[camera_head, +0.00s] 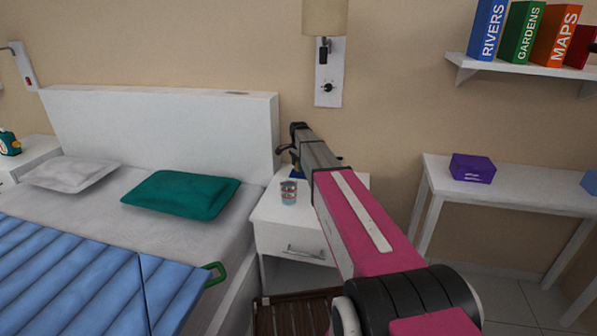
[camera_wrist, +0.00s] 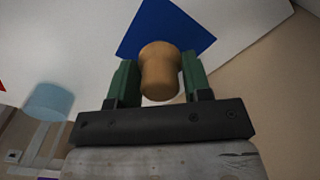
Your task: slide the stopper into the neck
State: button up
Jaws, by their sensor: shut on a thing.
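A tan cork stopper (camera_wrist: 160,72) sits between the two green fingers of my gripper (camera_wrist: 160,80) in the wrist view. My gripper is shut on it. In the head view my gripper (camera_head: 284,149) is above the back of the white nightstand (camera_head: 268,212), and the stopper cannot be made out there. A small clear bluish container with red marks (camera_head: 289,191) stands upright on the nightstand. A pale blue round shape (camera_wrist: 50,100) is left of the gripper in the wrist view, apart from the stopper. I cannot make out a neck in either view.
A flat blue patch (camera_wrist: 165,28) lies behind the stopper in the wrist view. The bed (camera_head: 240,235) with a teal pillow (camera_head: 180,194) is to the left. A wall lamp (camera_head: 326,60) hangs above the nightstand. A white desk (camera_head: 520,190) with a purple box (camera_head: 472,168) stands right.

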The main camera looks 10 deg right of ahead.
jog(key=shift+r, duration=1.7)
jog(key=shift+r, duration=0.1)
